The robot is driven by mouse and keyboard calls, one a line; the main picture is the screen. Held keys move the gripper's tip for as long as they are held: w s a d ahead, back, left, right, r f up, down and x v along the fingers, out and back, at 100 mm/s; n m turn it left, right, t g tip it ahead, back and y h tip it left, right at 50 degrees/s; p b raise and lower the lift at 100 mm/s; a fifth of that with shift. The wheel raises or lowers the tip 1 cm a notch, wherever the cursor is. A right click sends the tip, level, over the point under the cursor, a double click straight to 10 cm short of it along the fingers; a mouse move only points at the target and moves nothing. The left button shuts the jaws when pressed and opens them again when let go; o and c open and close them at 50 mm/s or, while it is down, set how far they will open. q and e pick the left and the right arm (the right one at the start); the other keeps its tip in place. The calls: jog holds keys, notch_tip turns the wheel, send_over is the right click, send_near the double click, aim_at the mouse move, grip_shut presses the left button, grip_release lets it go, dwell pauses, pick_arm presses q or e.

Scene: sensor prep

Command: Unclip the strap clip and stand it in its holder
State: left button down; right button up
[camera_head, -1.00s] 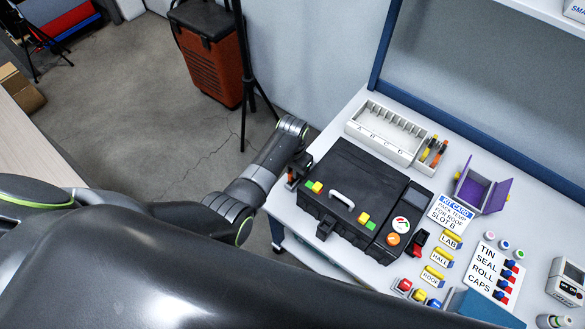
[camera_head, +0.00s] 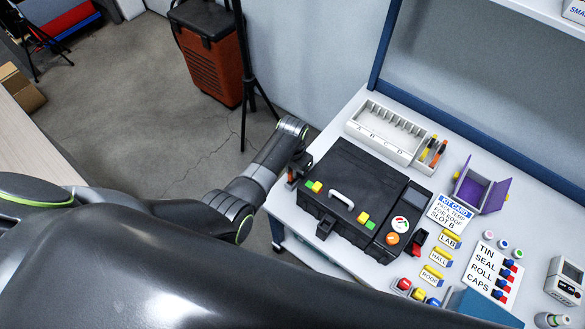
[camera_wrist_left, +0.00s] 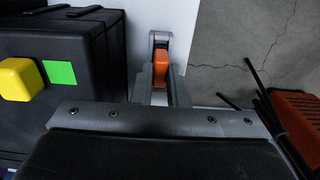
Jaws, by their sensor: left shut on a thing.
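My left gripper (camera_head: 294,174) is at the left end of a black case (camera_head: 345,178), beside the table's left edge. In the left wrist view its fingers (camera_wrist_left: 160,75) are shut on a small orange piece, which I take to be the strap clip (camera_wrist_left: 161,66). In the head view the clip is mostly hidden by the gripper and wrist. I cannot tell whether it still touches the case or a strap. I cannot tell for sure which thing is its holder. My right gripper is not in view.
The case carries a pale handle (camera_head: 341,199) and yellow and green blocks. Behind it stand a white slotted rack (camera_head: 372,146) and a small bin of orange and yellow sticks (camera_head: 432,150).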

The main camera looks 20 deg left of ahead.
pick_arm(q)
jog(key=shift+f, duration=0.7)
dwell(1.9)
jog(key=c, duration=1.1)
grip_release()
notch_tip(320, 180, up, 7)
jog(key=p, duration=0.8)
dwell(0.4)
